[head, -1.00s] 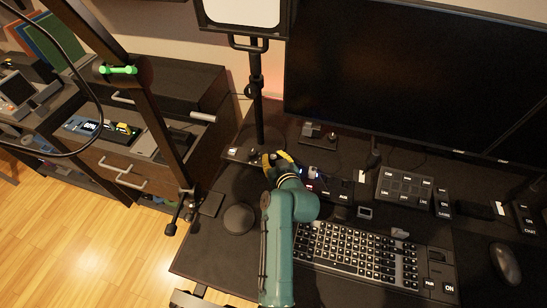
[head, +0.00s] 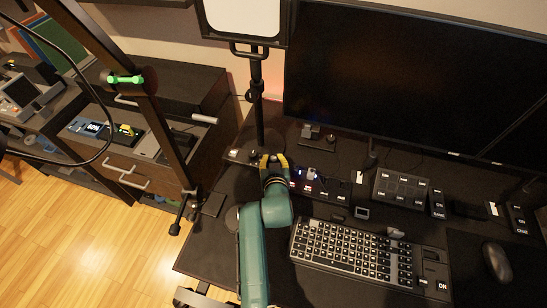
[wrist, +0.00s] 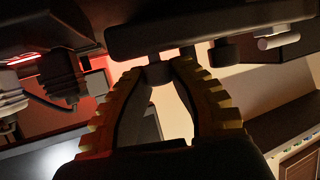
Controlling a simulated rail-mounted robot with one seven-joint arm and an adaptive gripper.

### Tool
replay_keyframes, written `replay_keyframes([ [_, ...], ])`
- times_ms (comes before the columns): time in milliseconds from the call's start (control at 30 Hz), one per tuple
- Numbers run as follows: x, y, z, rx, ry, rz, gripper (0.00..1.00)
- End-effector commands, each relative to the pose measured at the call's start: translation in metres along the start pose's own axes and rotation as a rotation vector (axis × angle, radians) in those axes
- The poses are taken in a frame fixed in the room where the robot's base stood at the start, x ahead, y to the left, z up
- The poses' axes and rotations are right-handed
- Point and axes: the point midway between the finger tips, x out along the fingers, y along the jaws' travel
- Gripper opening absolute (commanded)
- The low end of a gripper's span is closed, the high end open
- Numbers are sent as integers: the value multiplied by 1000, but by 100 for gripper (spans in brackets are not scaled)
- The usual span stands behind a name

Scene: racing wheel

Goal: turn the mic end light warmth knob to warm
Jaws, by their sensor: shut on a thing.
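The light panel (head: 243,16) stands on a black pole (head: 257,95) at the back left of the desk. Its control base (head: 240,154) is a dark bar with small white marks, too small to read. My gripper (head: 272,158) is at this base, just right of the pole's foot, and its fingers hide part of it. In the wrist view, my gripper (wrist: 172,72) has its yellow-edged fingertips closed around a small dark knob (wrist: 158,71) on the dark bar (wrist: 200,27). A second dark knob (wrist: 225,50) sits beside it, clear of the fingers. I cannot read which knob is held.
A small device with lit buttons (head: 312,184) lies close to the right of my gripper. The keyboard (head: 355,252), button pad (head: 401,188) and mouse (head: 497,262) are farther right. A large monitor (head: 410,75) stands behind. A diagonal dark post (head: 160,130) rises at the left.

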Motion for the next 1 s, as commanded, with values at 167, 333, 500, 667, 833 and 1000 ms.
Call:
replay_keyframes([
  [167,5,-3,14,45,-3,113,0],
  [333,7,-3,16,95,-1,227,0],
  [500,6,-3,14,142,-2,339,0],
  [667,5,-2,11,178,-6,423,0],
  [833,4,-2,8,200,-9,479,0],
  [1000,3,-2,7,211,-11,505,0],
])
